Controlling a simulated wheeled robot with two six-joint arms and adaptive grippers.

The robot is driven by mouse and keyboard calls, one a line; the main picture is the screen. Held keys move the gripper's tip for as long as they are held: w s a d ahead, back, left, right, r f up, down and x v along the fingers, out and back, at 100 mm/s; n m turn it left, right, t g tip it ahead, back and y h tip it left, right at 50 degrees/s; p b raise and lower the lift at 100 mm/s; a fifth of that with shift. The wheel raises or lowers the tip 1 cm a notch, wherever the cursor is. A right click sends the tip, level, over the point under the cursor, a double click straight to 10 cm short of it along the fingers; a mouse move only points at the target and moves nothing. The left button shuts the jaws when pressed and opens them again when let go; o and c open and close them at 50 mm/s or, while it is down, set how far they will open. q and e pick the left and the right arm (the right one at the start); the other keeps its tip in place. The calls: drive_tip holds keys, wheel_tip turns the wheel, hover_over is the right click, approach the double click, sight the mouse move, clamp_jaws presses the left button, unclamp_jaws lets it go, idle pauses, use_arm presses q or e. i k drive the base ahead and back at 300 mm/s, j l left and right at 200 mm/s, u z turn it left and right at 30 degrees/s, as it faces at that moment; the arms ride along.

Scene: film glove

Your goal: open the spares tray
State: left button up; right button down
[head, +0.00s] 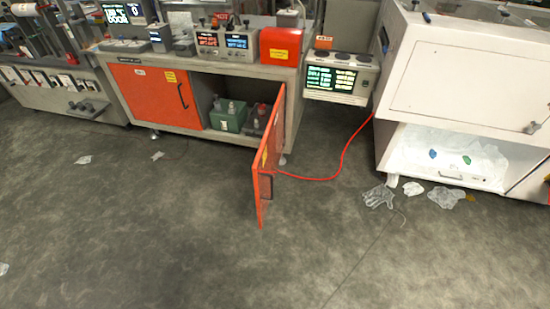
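No tray is plainly marked as the spares tray. A low white tray-like front with a small dark handle (451,177) sits in the lower opening of the white cabinet (465,85) at right. Clear crumpled film (410,150) lies in that opening, with a blue piece (433,154) and a green piece (466,159) on it. Whether the tray is shut or partly out cannot be told. Neither of my grippers is in view.
An orange cabinet door (268,165) stands open into the floor, with a green box (229,117) inside. A red cable (343,160) runs from it to the bench unit. A clear glove (378,196) and film scraps (446,197) lie before the white cabinet. The front floor is mostly clear.

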sight(249, 126)
drive_tip(key=u, duration=0.45)
drive_tip(key=i+u, duration=0.1)
drive_tip(key=u, duration=0.35)
drive_tip(key=i+u, duration=0.1)
drive_tip(key=u, duration=0.8)
drive_tip(key=i+u, duration=0.1)
drive_tip(key=u, duration=0.35)
drive_tip(key=l+u, duration=0.1)
drive_tip(key=u, duration=0.35)
drive_tip(key=i+l+u, duration=0.1)
drive_tip(key=u, duration=0.8)
drive_tip(key=i+l+u, duration=0.1)
drive_tip(key=l+u, duration=0.15)
drive_tip(key=l, duration=0.85)
drive_tip(key=l+u, duration=0.25)
drive_tip(key=l, duration=0.8)
drive_tip(key=l+z, duration=0.35)
drive_tip(key=i+l+z, duration=0.15)
drive_tip(key=l+z, duration=0.15)
drive_tip(key=l, duration=0.2)
drive_tip(key=i+l+z, duration=0.1)
drive_tip(key=l+z, duration=0.35)
drive_tip(key=z, duration=0.8)
drive_tip(key=i+l+z, duration=0.1)
drive_tip(key=z, duration=0.8)
drive_tip(key=i+z, duration=0.15)
drive_tip(key=z, duration=0.75)
drive_tip(key=i+z, duration=0.1)
drive_tip(key=z, duration=0.35)
